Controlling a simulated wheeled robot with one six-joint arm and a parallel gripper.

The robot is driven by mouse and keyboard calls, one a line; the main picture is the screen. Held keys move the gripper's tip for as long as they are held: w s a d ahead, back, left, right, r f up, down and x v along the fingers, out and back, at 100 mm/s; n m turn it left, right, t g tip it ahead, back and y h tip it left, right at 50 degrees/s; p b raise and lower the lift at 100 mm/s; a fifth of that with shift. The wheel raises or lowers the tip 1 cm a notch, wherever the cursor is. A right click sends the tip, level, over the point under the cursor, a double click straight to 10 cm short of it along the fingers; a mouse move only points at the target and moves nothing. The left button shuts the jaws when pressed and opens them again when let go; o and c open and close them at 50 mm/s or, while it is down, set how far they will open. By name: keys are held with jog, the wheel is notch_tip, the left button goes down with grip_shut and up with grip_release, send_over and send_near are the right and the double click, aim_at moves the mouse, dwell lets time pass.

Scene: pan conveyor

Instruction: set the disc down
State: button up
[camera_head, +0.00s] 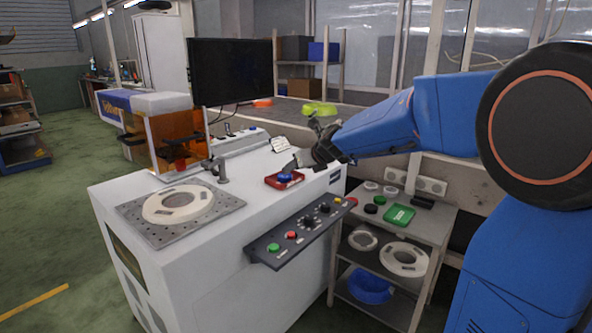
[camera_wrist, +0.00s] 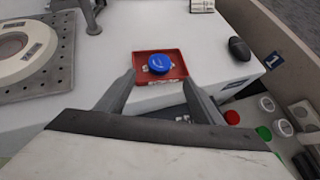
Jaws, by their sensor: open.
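A small blue disc (camera_head: 285,177) lies in a shallow red tray (camera_head: 271,182) on top of the white machine cabinet. In the wrist view the blue disc (camera_wrist: 160,63) sits near the middle of the red tray (camera_wrist: 145,56), with small pale parts beside it. My gripper (camera_head: 299,163) is above and just behind the tray in the head view. In the wrist view its two fingers (camera_wrist: 160,84) are spread apart, one to each side of the tray's near edge. Nothing shows between the fingers, and the disc is apart from them.
A perforated plate (camera_head: 226,202) with a white ring (camera_head: 179,204) is at the cabinet's left. A control panel (camera_head: 301,230) juts from the front. A black monitor (camera_head: 231,71) stands behind. A side shelf (camera_head: 439,222) holds discs and a green tray (camera_head: 399,215). A dark mouse (camera_wrist: 239,48) lies right of the red tray.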

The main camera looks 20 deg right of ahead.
jog(key=s+d+r+m+t+h, duration=0.4)
jog(key=s+d+r+m, duration=0.4)
jog(key=m, duration=0.5)
jog(key=s+d+f+m+g+h, duration=0.1)
jog(key=s+d+m+h, duration=0.15)
jog(key=s+m, duration=0.35)
jog(key=s+d+f+m+g+h, duration=0.1)
jog(key=s+d+m+g, duration=0.15)
jog(key=s+m, duration=0.3)
jog(key=s+a+f+m+g+y, duration=0.2)
jog(key=s+f+m, duration=0.5)
jog(key=s, duration=0.6)
jog(key=s+a+f+m+g+y, duration=0.3)
jog(key=s+a+f+m, duration=0.3)
jog(key=s+f, duration=0.4)
jog(key=s+m+g, duration=0.1)
jog(key=s, duration=0.3)
jog(key=shift+s+a, duration=0.15)
jog(key=shift+a, duration=0.15)
